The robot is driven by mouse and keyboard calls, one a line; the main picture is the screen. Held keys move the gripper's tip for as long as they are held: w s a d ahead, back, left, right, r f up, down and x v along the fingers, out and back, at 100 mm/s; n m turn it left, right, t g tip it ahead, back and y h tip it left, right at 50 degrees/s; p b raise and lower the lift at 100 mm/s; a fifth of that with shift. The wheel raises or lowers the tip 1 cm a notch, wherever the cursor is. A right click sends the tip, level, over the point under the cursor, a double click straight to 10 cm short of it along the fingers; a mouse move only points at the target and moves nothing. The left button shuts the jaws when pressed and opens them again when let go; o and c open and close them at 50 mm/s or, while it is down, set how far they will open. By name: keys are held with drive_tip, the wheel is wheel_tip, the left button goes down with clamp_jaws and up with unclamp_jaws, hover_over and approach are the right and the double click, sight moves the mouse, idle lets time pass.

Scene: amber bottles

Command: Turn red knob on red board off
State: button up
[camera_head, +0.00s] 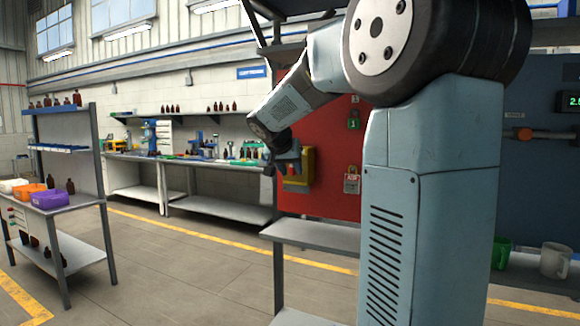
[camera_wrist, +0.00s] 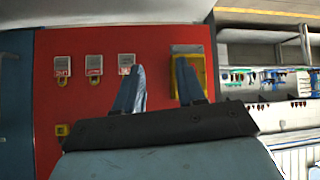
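The red board (camera_head: 330,185) stands upright behind my arm; it also shows in the wrist view (camera_wrist: 100,100). A yellow box (camera_head: 306,168) is mounted on it, with a small red part at its front that may be the red knob, too small to be sure. In the wrist view the yellow box (camera_wrist: 203,68) lies behind the right finger, and the knob cannot be made out. In the head view my gripper (camera_head: 285,158) is just left of the box.
A grey shelf (camera_head: 315,236) juts out below the board. A shelf rack with bottles and bins (camera_head: 75,205) stands left. The floor between is clear.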

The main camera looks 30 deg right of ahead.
sight(291, 165)
drive_tip(key=w+d+r+m+t+h, duration=0.1)
drive_tip(key=w+d+m+t+h, duration=0.2)
drive_tip(key=w, duration=1.6)
drive_tip(key=shift+g+h, duration=0.4)
drive_tip(key=shift+g, duration=0.3)
drive_tip(key=x, duration=1.3)
drive_tip(key=shift+w+d, duration=0.3)
drive_tip(key=shift+c, duration=0.3)
drive_tip(key=shift+r, duration=0.1)
clamp_jaws()
drive_tip(key=shift+a, duration=0.1)
